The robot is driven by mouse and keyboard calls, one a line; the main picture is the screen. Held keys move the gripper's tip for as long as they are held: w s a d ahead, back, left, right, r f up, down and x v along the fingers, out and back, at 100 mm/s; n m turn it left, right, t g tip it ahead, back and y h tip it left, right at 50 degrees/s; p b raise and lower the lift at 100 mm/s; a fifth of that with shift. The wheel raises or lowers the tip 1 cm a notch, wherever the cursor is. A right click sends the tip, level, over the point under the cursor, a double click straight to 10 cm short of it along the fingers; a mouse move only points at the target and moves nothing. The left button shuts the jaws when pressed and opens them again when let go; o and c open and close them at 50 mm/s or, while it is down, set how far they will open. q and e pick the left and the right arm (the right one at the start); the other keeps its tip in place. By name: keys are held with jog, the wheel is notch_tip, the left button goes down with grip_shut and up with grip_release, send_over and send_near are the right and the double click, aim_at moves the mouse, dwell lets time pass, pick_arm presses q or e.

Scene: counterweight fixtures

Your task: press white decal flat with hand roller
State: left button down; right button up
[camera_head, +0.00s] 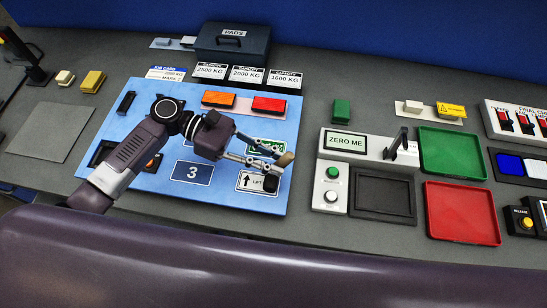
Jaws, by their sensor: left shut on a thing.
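The white decal (246,183), printed with an up arrow and "LIFT", lies at the lower right of the blue board (215,198). My left gripper (279,158) reaches over the board from the left, its fingers closed on the tan handle of the hand roller (287,159). A dark roller-like part shows just below, over the decal's right end. Whether it touches the decal, and whether the decal's right edge lies flat, I cannot tell. My right gripper is not in view.
The board also bears an orange block (218,99), a red block (268,104) and a dark "3" plate (192,173). To the right stand the "ZERO ME" unit (345,143), a black tray (411,214), a green tray (484,166) and a red tray (496,229).

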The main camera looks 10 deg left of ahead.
aim_at(284, 155)
pick_arm(q)
jog(key=shift+r+p, duration=1.95)
jog(key=shift+r, duration=1.35)
